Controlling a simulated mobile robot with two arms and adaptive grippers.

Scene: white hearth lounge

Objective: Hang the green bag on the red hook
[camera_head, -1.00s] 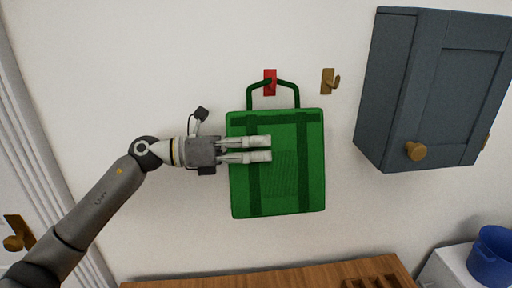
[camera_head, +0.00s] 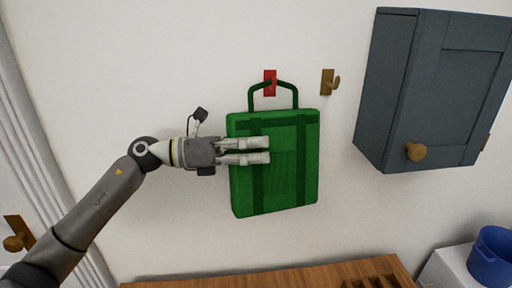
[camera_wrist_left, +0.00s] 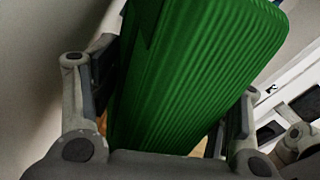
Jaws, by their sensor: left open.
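The green bag (camera_head: 282,185) hangs against the white wall, its handle looped up at the red hook (camera_head: 270,84). The handle appears to rest over the hook. My left gripper (camera_head: 268,151) is in front of the bag's left half with its fingers apart. In the left wrist view the ribbed side of the bag (camera_wrist_left: 190,75) lies between the two open fingers (camera_wrist_left: 160,110). I cannot tell whether the fingers touch it.
A brass hook (camera_head: 328,82) is on the wall to the right of the red one. A blue-grey cabinet (camera_head: 432,90) juts out further right. A wooden surface (camera_head: 240,279) lies below, with a blue pot (camera_head: 492,258) at the lower right.

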